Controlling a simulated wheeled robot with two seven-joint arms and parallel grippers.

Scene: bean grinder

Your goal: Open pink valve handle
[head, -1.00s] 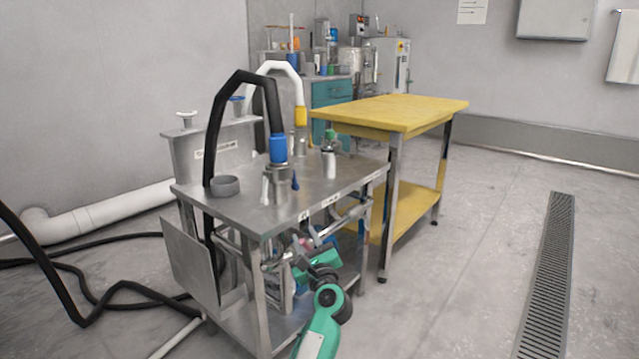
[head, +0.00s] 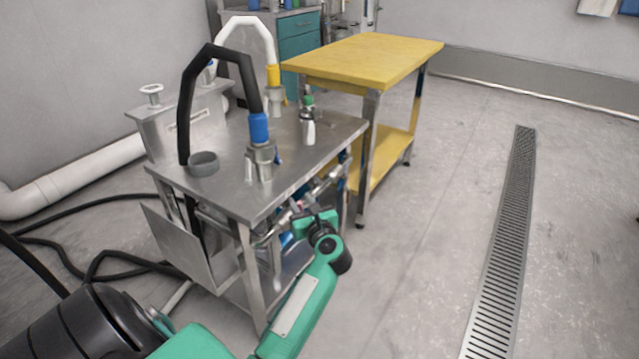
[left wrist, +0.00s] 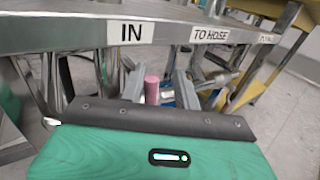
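The pink valve handle (left wrist: 152,88) is a short upright pink cylinder in the left wrist view, just under the edge of the steel table. My left gripper (left wrist: 160,76) is open, with one grey finger on each side of the handle. The handle is nearer the left finger; I cannot tell whether they touch. In the head view my left gripper (head: 290,217) is at the pipes under the table's right side, where it is small and partly hidden by my green wrist. My right gripper is in neither view.
The steel table (head: 225,195) carries a black hose (head: 187,105), a blue-collared fitting (head: 259,128) and a grey cup (head: 203,163). Labels "IN" (left wrist: 130,32) and "TO HOSE" (left wrist: 210,35) are on its edge. A yellow table (head: 370,58) stands behind. The floor to the right is clear.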

